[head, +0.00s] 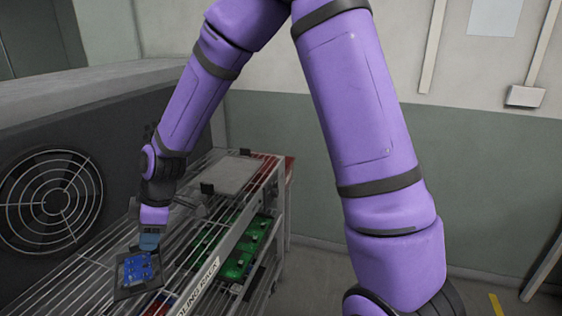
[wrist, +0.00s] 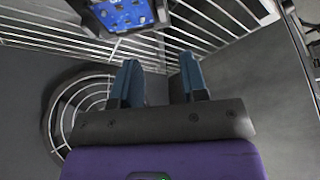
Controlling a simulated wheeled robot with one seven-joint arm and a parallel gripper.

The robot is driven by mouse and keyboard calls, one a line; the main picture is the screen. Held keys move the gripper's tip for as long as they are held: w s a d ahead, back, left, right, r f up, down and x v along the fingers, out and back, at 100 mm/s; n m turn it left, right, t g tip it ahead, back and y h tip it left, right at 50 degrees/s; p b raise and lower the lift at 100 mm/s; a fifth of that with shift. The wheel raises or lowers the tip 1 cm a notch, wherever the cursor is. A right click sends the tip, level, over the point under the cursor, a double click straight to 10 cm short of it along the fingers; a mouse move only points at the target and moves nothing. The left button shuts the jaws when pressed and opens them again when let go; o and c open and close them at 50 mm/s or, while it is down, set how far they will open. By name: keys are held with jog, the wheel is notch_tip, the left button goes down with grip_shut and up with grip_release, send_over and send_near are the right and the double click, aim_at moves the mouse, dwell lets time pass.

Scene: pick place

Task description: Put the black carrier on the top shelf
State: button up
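The black carrier (head: 122,290), a flat dark tray, holds a blue circuit board (head: 138,268). It lies on the wire top shelf (head: 90,280) of the rack, at the lower left of the head view. In the wrist view the blue board (wrist: 122,14) shows at the top edge, partly cut off. My gripper (head: 149,246) is just beside the carrier's far edge in the head view. In the wrist view the two fingers of my gripper (wrist: 160,80) stand apart with nothing between them, and the carrier lies beyond the fingertips.
A grey flat panel (head: 230,174) lies farther back on the rack's top. Green circuit boards (head: 243,245) sit on a level below, behind a labelled front rail (head: 200,285). A large grey unit with a round fan grille (head: 50,200) stands at the left. The floor at right is mostly clear.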

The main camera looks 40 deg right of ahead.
jog(key=s+d+r+m+t+h, duration=0.2)
jog(key=s+d+r+m, duration=0.3)
jog(key=s+d+r, duration=0.4)
jog(key=s+d+r+m+t+h, duration=0.1)
jog(key=s+d+r+m+h, duration=0.1)
jog(key=s+d+r+m, duration=0.55)
jog(key=s+d+r+m+t, duration=0.1)
jog(key=s+d+r+m, duration=0.1)
jog(key=s+d+r, duration=0.3)
jog(key=shift+s+d+r+m, duration=0.35)
jog(key=shift+s+r, duration=0.15)
jog(key=shift+s, duration=1.35)
